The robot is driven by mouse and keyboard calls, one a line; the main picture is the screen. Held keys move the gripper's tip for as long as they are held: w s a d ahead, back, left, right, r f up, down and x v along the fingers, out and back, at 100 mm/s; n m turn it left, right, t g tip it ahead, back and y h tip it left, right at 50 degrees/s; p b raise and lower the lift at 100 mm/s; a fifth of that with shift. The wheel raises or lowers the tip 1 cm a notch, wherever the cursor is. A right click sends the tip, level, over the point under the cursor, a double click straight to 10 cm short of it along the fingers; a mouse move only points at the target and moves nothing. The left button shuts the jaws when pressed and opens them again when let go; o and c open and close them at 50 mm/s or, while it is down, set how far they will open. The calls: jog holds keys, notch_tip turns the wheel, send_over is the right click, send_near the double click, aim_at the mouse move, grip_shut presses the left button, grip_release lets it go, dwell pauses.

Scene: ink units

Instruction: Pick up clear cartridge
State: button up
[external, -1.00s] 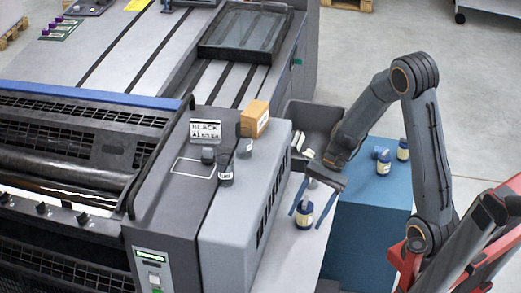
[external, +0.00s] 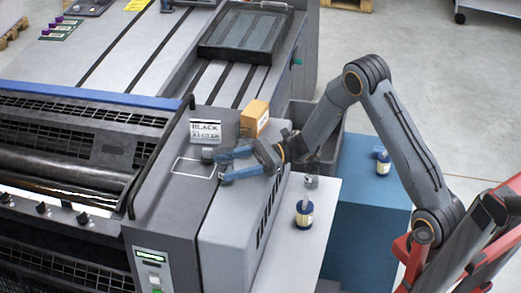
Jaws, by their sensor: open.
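A small, clear-looking smoky container (external: 312,182) stands on the white ledge, right of the grey machine housing; I cannot tell for sure that it is the clear cartridge. A bottle with a dark blue label and pale top (external: 304,214) stands in front of it on the ledge. My gripper (external: 218,164) is open over the machine top, its blue fingers pointing left. A small dark grey container (external: 207,155) is just beyond the upper fingertip. Other small containers there are hidden by my gripper. Nothing is visibly held.
A sign reading BLACK (external: 206,132) and an orange-brown box (external: 254,118) stand behind my gripper. A white outlined square (external: 193,168) is bare. A blue block (external: 365,220) carries a bottle (external: 383,163). A dark bin (external: 328,140) is behind the ledge.

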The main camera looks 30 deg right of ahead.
aim_at(219, 167)
jog(key=a, duration=0.1)
jog(key=a+p, duration=0.1)
jog(key=w+a+p, duration=0.1)
jog(key=a, duration=0.1)
jog(key=shift+r, duration=0.25)
jog(key=shift+w+a+f, duration=0.1)
jog(key=shift+a, duration=0.3)
jog(key=c, duration=1.2)
